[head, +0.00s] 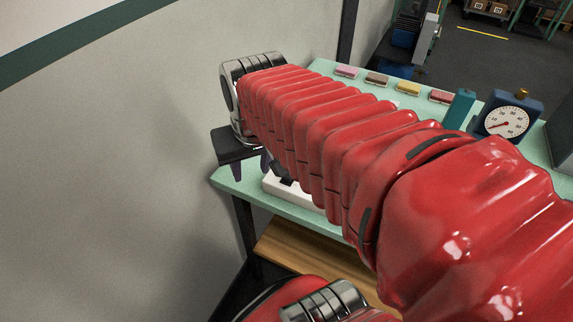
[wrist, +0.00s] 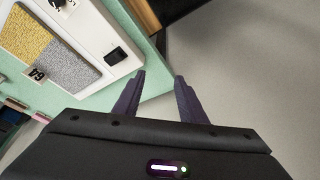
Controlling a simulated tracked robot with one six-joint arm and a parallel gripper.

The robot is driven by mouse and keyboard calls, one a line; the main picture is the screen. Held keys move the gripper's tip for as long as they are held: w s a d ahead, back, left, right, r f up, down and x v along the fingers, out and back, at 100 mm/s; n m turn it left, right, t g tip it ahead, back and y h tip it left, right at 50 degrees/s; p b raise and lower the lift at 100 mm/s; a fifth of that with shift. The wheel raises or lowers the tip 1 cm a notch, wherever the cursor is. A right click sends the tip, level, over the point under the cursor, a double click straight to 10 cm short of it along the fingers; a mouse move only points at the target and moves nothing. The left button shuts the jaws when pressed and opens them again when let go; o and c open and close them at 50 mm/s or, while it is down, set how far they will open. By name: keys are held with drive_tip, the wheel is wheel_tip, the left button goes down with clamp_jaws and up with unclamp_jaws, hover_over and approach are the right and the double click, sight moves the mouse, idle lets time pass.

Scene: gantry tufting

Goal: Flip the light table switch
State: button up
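The light table (wrist: 98,25) is a white slab on a green bench top. A black rocker switch (wrist: 116,54) sits near its edge, in the upper left of the wrist view. My gripper (wrist: 160,76) is open, with two dark purple fingers apart and nothing between them. The fingertips are to the right of the switch, over the bench edge and floor, and not touching the switch. In the head view my gripper (head: 250,167) hangs at the bench's near left corner. The white light table (head: 290,190) shows there only partly, beneath my red arm, which hides most of it.
Yellow and grey textured samples (wrist: 58,62) and a number tag lie on the light table. On the bench (head: 310,216) stand a dial gauge (head: 503,122), a teal block (head: 459,108) and several small coloured pads. A grey wall is at left.

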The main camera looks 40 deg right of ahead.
drive_tip(key=w+d+r+m+g+y, duration=0.1)
drive_tip(key=d+r+m+g, duration=0.2)
drive_tip(key=d+m, duration=0.7)
drive_tip(key=shift+w+d+r, duration=0.15)
drive_tip(key=shift+w+d, duration=0.05)
drive_tip(key=shift+d, duration=0.7)
wheel_tip(320, 180, down, 14)
drive_tip(key=shift+r, duration=0.1)
clamp_jaws()
idle(0.5)
